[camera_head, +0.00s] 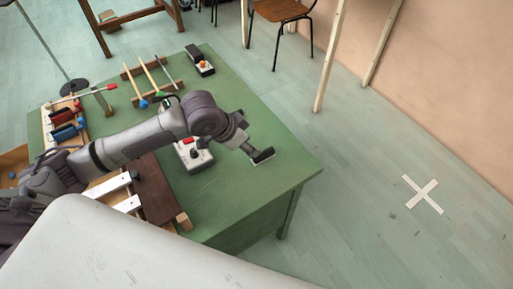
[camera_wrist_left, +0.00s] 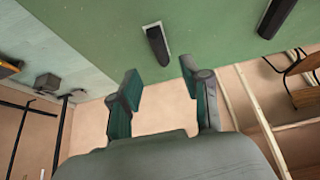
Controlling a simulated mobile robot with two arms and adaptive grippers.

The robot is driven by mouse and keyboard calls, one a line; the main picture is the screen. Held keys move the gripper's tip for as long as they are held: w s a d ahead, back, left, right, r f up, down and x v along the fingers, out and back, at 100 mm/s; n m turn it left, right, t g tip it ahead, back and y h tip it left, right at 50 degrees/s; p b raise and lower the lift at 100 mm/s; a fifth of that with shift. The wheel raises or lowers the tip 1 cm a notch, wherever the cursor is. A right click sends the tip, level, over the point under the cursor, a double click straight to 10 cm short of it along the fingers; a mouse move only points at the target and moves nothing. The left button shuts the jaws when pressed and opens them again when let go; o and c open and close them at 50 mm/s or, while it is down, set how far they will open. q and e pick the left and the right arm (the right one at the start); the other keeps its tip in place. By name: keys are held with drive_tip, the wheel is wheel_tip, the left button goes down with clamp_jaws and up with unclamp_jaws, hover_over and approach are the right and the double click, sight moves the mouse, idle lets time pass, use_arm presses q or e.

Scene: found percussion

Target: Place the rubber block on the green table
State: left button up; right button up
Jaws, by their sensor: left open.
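A dark block with a pale edge, which looks like the rubber block (camera_head: 263,156), lies on the green table (camera_head: 285,170) near its right-hand edge. It also shows in the left wrist view (camera_wrist_left: 157,45), flat on the green top. My left gripper (camera_head: 246,147) is just beside and above it in the head view. In the wrist view its two fingers (camera_wrist_left: 160,88) are spread with nothing between them, and the block lies beyond their tips, apart from them. My right gripper is not in view.
A white box with a red button (camera_head: 195,158) stands left of my gripper. Wooden racks with coloured mallets (camera_head: 150,80) and a small box (camera_head: 203,68) stand at the back. A brown board (camera_head: 153,190) lies at the front left. The table between gripper and back right edge is clear.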

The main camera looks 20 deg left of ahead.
use_arm(q)
drive_tip(key=v, duration=0.3)
drive_tip(key=shift+s+a+r, duration=0.1)
drive_tip(key=shift+r, duration=0.2)
idle(0.3)
